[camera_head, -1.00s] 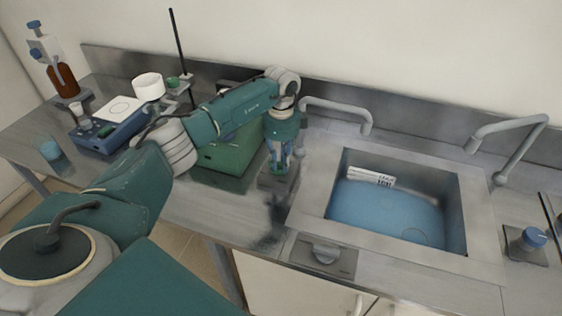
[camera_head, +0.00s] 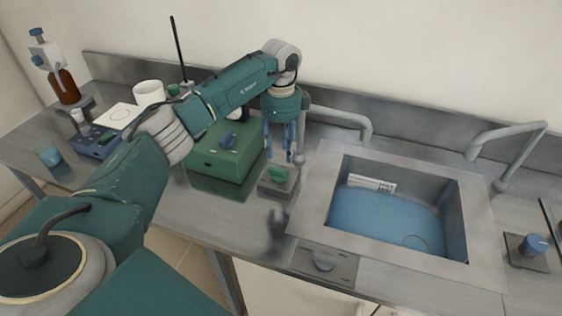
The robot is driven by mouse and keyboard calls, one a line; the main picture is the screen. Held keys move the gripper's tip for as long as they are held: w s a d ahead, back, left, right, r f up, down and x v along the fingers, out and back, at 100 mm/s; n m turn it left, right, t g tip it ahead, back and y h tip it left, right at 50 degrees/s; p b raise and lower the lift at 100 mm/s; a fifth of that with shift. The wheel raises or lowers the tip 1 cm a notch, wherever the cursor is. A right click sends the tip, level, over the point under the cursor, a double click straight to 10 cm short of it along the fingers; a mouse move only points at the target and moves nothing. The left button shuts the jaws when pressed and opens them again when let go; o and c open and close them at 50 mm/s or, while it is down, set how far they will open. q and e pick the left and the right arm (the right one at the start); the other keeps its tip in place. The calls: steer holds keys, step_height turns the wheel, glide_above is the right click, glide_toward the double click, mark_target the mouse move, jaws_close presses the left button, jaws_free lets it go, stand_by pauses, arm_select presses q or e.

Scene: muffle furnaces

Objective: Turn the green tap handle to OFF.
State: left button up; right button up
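The green tap handle (camera_head: 278,175) sits on a small grey base plate (camera_head: 272,188) on the counter, just left of the sink. My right gripper is not in view.
A green box (camera_head: 222,165) with a blue knob stands left of the handle. The sink (camera_head: 390,220) holds blue water and a label.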

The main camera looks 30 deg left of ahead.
arm_select(q)
step_height(320, 180, up, 4)
steer(key=shift+f, duration=0.1)
steer(key=shift+s+f, duration=0.1)
stand_by(0.8)
